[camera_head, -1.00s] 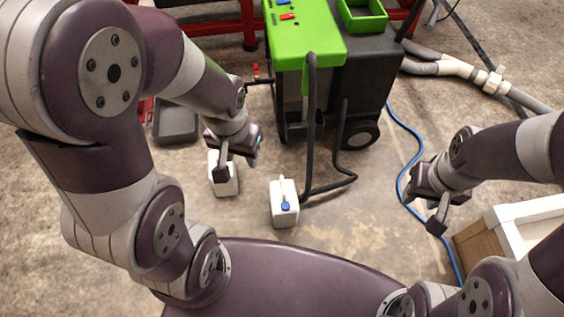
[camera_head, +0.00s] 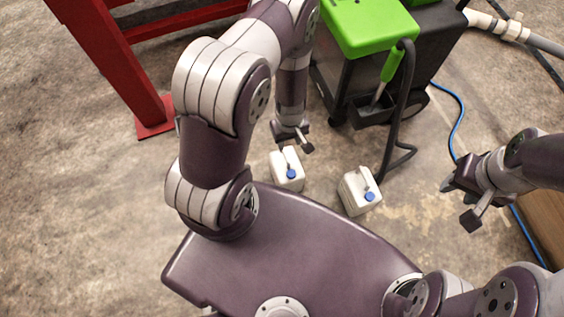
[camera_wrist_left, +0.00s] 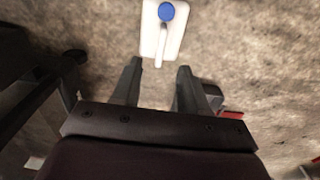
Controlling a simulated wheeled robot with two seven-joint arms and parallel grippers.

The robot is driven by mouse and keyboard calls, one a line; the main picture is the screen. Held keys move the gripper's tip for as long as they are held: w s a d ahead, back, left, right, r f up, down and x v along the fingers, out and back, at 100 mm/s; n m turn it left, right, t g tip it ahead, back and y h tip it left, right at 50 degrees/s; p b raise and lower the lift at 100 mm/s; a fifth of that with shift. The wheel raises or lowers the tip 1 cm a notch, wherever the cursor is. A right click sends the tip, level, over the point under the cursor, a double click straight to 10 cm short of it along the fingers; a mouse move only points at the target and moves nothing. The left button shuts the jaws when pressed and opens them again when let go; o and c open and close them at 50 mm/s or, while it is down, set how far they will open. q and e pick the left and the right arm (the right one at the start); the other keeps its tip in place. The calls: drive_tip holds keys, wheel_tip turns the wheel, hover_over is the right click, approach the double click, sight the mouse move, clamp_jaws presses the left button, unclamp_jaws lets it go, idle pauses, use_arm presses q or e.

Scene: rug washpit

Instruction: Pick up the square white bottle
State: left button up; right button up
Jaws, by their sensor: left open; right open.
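Two boxy white bottles with blue caps and handles stand upright on the floor. The left white bottle (camera_head: 287,174) is just in front of my left gripper. The right white bottle (camera_head: 357,194) stands a short way to its right and looks much alike. My left gripper (camera_head: 294,147) is open, pointing down at the left bottle's far side; I cannot tell whether they touch. In the left wrist view, a white bottle (camera_wrist_left: 172,38) lies beyond the open, empty fingers (camera_wrist_left: 160,68). My right gripper (camera_head: 458,203) is open and empty, well right of both bottles.
A green and black machine (camera_head: 368,32) with a black hose (camera_head: 402,100) stands behind the bottles. A red metal frame (camera_head: 118,62) is at the upper left. A blue cable (camera_head: 458,125) runs along the floor at right. The floor at left is clear.

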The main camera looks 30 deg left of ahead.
sight(287, 157)
use_arm(q)
wheel_tip(287, 157, down, 8)
drive_tip(key=b, duration=0.4)
drive_tip(key=shift+s+r, duration=0.1)
drive_tip(key=shift+s, duration=0.05)
wheel_tip(287, 157, down, 5)
drive_tip(key=b, duration=0.4)
drive_tip(key=shift+a+f, duration=0.15)
drive_tip(key=shift+f, duration=0.05)
drive_tip(key=shift+r, duration=0.2)
clamp_jaws()
